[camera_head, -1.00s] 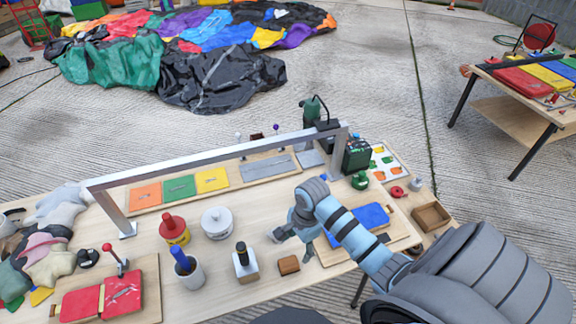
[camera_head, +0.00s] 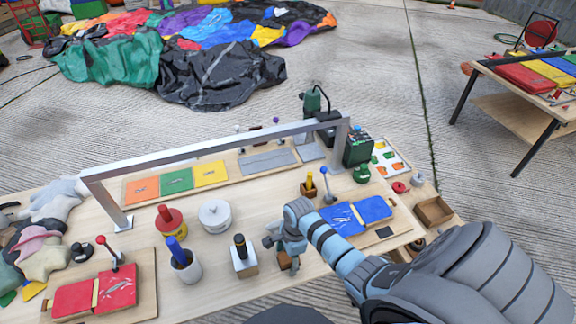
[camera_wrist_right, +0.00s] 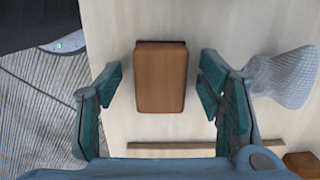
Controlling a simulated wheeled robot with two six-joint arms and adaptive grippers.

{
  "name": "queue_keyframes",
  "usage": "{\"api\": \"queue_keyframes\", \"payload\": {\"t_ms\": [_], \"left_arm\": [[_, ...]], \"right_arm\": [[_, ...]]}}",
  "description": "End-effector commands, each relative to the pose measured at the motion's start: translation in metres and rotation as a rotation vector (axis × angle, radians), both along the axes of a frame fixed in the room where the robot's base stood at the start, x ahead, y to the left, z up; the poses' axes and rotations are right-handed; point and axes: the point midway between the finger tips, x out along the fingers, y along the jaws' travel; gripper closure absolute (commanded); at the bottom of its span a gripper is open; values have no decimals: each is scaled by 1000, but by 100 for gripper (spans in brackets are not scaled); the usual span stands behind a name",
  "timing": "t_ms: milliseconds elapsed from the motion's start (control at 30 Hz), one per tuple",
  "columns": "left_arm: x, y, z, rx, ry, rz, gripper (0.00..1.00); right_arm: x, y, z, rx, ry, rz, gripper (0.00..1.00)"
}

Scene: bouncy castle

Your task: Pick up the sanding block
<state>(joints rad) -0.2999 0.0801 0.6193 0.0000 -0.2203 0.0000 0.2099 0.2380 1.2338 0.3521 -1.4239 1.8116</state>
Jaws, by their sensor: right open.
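The brown sanding block (camera_head: 285,263) lies on the wooden worktable near its front edge, partly hidden by my right gripper (camera_head: 281,248) in the head view. In the right wrist view the sanding block (camera_wrist_right: 160,78) shows as a rounded brown brick. It sits between the spread fingers of my right gripper (camera_wrist_right: 161,84), with a gap on each side. The right gripper is open and touches nothing that I can see. My left gripper is in neither view.
A black-handled tool on a wooden block (camera_head: 243,258) stands close left of the gripper. A blue patch board (camera_head: 357,214) lies to the right. A metal rail (camera_head: 215,148) spans the table behind. A cup with a blue handle (camera_head: 187,268) stands farther left.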

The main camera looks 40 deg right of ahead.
Motion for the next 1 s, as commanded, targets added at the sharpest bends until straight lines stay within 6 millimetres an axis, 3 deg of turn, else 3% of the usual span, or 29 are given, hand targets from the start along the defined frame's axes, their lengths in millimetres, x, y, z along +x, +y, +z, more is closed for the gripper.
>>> {"api": "queue_keyframes", "payload": {"t_ms": [67, 400, 767, 867, 1000], "left_arm": [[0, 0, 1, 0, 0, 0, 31], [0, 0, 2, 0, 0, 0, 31], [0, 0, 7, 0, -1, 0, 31], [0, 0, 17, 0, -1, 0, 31], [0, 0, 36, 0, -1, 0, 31]], "right_arm": [[0, 0, 2, 0, -1, 0, 38], [0, 0, 2, 0, -1, 0, 92], [1, -1, 13, -1, -2, 0, 93], [1, -1, 34, -1, -4, 0, 93], [2, -1, 86, -2, -7, 1, 93]]}}
